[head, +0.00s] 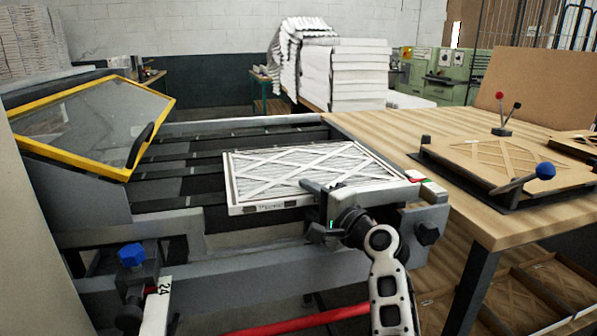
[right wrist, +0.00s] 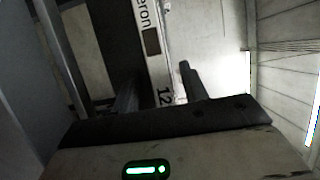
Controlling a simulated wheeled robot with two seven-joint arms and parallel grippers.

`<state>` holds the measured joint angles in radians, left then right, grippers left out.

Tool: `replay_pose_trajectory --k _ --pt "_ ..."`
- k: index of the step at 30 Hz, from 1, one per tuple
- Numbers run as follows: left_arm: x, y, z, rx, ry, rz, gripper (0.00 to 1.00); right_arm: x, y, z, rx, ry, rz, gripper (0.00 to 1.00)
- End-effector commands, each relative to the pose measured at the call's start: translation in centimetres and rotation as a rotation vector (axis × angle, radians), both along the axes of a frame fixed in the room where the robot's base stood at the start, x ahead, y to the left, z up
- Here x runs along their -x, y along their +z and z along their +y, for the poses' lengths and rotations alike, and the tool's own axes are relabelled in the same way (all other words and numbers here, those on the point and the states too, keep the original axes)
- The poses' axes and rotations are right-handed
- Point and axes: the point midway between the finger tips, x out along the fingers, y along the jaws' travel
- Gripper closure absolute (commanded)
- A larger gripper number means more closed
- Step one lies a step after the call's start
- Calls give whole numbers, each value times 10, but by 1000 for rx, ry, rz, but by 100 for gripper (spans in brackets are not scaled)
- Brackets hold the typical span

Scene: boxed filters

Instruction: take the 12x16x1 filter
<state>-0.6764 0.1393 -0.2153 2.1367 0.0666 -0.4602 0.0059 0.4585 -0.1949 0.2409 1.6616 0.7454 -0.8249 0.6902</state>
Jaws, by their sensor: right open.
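The filter (head: 300,167) is a white pleated panel with a crossed-strip face in a white frame. It lies flat on the dark slatted conveyor, its near edge toward me. Printed text on that edge is too small to read in the head view; in the right wrist view the filter edge (right wrist: 152,48) shows "eron" and "12". My right gripper (head: 320,196) is at the near edge, toward its right end. In the right wrist view its open fingers (right wrist: 157,90) stand on either side of the edge, with a gap visible. My left gripper is out of view.
A yellow-framed clear guard (head: 95,120) stands raised at the left. A grey rail (head: 250,265) runs along the conveyor's front. A wooden table (head: 400,135) at the right holds a cardboard fixture (head: 505,165) with a blue knob. White stacks (head: 345,75) stand behind.

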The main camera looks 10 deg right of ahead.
Motion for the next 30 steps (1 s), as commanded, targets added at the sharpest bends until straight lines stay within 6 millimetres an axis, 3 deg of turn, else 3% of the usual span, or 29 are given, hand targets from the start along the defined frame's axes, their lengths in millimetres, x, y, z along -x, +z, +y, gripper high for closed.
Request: replay_pose_trajectory --k 5,9,10,22,30 --pt "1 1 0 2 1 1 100 0 0 0 0 0 0 56" --pt "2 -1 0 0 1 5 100 0 0 0 0 0 0 95" --pt "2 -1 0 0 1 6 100 0 0 0 0 0 0 100" --pt "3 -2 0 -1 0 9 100 0 6 0 1 0 -4 100" --pt "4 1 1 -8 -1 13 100 0 41 0 3 0 -9 100"
